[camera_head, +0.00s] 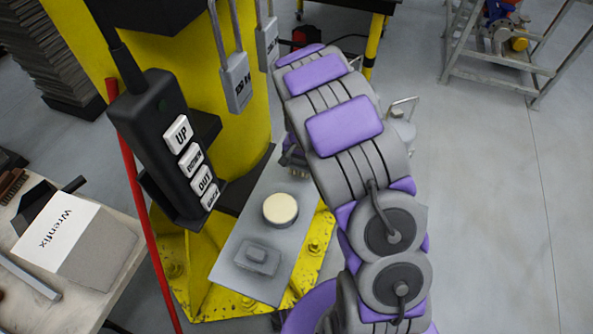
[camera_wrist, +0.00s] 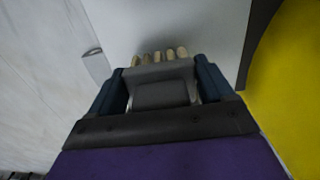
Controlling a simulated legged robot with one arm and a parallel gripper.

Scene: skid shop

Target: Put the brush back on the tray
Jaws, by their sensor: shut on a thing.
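In the wrist view, my gripper (camera_wrist: 164,78) is shut on the brush (camera_wrist: 160,72). The brush has a grey body between the two dark blue fingers, and a row of cream bristle tufts points away from me. The tray (camera_head: 235,249) is a flat grey plate beside the yellow column in the head view. A round cream-topped tin (camera_head: 281,208) and a small grey block (camera_head: 257,258) sit on it.
A black button pendant (camera_head: 160,135) and padlocks (camera_head: 237,82) hang by the yellow column (camera_head: 240,135), close to the tray. A red bar (camera_head: 140,200) slants at left. A bench with a Wrenfix box (camera_head: 75,238) is at lower left. Grey floor (camera_head: 490,210) is open at right.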

